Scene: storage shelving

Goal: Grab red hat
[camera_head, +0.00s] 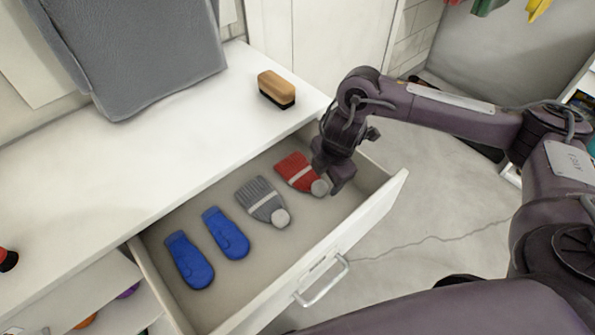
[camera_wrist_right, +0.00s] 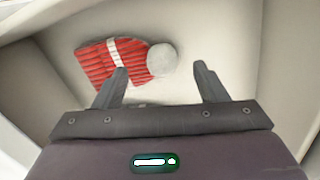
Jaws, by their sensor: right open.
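The red hat (camera_head: 297,171) with a white stripe and a pale grey pom-pom lies flat at the right end of the open drawer (camera_head: 237,268). My right gripper (camera_head: 335,180) hangs over the drawer beside the pom-pom, partly in front of the hat. In the right wrist view the hat (camera_wrist_right: 117,62) lies ahead of the open fingers (camera_wrist_right: 160,80), left of centre, with its pom-pom between the finger directions. Nothing is between the fingers. My left gripper is not in view.
A grey hat (camera_head: 262,199) and two blue mittens (camera_head: 188,261) lie left of the red hat in the drawer. The drawer front with a handle (camera_head: 322,281) and its side walls surround them. A brush (camera_head: 277,88) stands on the white top (camera_head: 130,165).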

